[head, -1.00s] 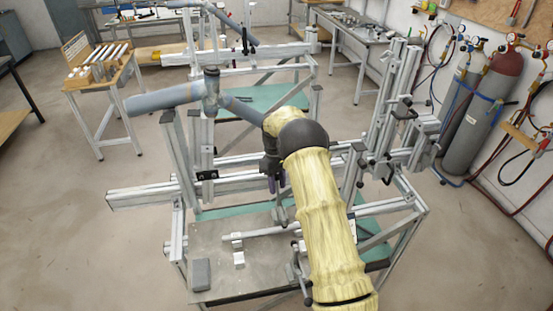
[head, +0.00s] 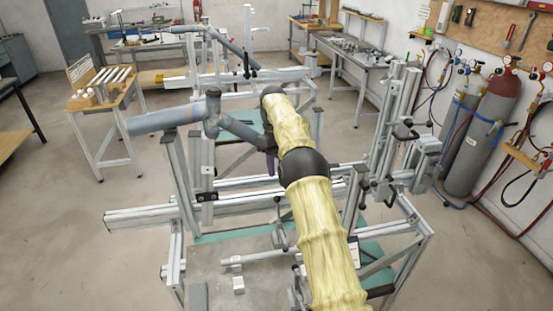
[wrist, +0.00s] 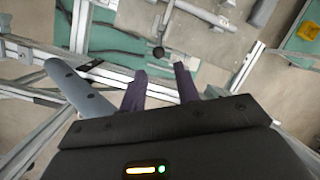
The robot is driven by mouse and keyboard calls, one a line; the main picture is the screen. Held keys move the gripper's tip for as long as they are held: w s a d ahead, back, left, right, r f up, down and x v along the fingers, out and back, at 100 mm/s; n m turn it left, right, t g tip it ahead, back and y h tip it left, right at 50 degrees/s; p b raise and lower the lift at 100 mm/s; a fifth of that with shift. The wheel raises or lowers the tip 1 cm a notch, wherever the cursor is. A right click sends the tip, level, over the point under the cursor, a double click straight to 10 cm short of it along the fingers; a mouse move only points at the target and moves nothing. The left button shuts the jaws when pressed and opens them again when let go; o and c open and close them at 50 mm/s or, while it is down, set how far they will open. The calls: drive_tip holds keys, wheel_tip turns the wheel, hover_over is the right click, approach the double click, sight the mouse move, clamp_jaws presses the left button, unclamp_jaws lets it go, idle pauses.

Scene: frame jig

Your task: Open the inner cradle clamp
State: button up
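A clamp with a dark handle (head: 280,228) stands on the near jig, just left of my arm. Another dark-handled clamp (head: 299,285) is lower, at the arm's edge; I cannot tell which is the inner cradle clamp. My gripper (head: 270,163) is mostly hidden behind my yellow-sleeved arm, above the jig's cross rail. In the wrist view my gripper (wrist: 160,79) has two dark purple fingers apart with nothing between them. A black ball knob (wrist: 158,53) on a lever appears just beyond the fingertips, apart from them.
A blue-grey tube assembly (head: 165,121) sits on the jig left of my arm. Upright aluminium posts (head: 388,125) stand to the right. A grey plate (head: 225,272) lies in the jig's lower front. Gas cylinders (head: 490,135) stand by the right wall.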

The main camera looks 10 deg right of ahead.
drive_tip(key=shift+p+v, duration=0.35)
drive_tip(key=shift+v, duration=0.55)
drive_tip(key=shift+r, duration=0.1)
clamp_jaws()
drive_tip(key=s+f+m+t, duration=0.2)
drive_tip(key=s+m, duration=0.1)
drive_tip(key=s, duration=1.4)
drive_tip(key=s+f+m+t+b, duration=0.1)
drive_tip(key=s+f+m+t, duration=0.1)
drive_tip(key=s, duration=1.4)
drive_tip(key=shift+s+a+m+t, duration=0.4)
drive_tip(key=shift+a+m+t, duration=0.05)
drive_tip(key=shift+m+t, duration=0.35)
drive_tip(key=shift+d+f, duration=0.1)
